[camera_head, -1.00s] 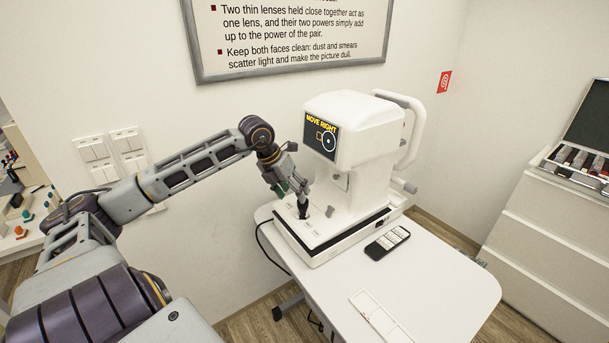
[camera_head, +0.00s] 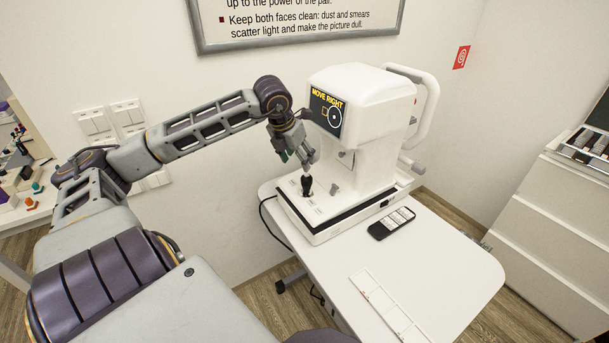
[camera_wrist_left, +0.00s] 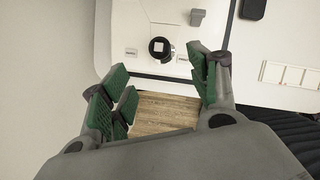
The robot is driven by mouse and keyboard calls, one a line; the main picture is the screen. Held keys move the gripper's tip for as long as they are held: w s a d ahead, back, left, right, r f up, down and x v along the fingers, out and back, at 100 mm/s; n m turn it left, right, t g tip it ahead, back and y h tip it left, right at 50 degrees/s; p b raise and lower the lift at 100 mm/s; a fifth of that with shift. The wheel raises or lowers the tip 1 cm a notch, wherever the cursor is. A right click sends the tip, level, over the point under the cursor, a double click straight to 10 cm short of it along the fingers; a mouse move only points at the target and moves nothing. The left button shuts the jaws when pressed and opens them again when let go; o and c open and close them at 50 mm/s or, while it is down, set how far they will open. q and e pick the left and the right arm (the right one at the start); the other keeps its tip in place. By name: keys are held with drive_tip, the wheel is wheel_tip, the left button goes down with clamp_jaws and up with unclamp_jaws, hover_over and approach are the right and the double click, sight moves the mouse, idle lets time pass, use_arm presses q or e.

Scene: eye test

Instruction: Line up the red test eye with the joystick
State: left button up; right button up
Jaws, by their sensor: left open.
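The white eye-test machine (camera_head: 362,112) stands on the table. Its screen (camera_head: 327,111) reads "MOVE RIGHT" and shows a yellow square left of a white ring. The black joystick (camera_head: 307,186) stands on the front of the machine's base; the left wrist view shows it from above (camera_wrist_left: 160,48). My left gripper (camera_head: 308,161) is open, just above the joystick and apart from it. In the left wrist view its green-padded fingers (camera_wrist_left: 163,88) are spread, with the joystick beyond their tips. No red test eye can be made out. My right gripper is not in view.
A black remote-like device (camera_head: 391,223) and a flat white divided strip (camera_head: 375,298) lie on the white table (camera_head: 440,270). A white drawer cabinet (camera_head: 555,230) stands at the right. Wall switches (camera_head: 110,118) are behind my left arm. The table's right part is clear.

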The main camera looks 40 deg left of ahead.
sight(305, 176)
use_arm(q)
drive_tip(key=shift+p+x, duration=0.3)
drive_tip(key=shift+x, duration=6.25)
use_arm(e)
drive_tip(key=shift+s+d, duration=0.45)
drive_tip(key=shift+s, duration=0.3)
use_arm(q)
drive_tip(key=shift+s, duration=0.1)
drive_tip(key=shift+a, duration=0.1)
drive_tip(key=c, duration=1.1)
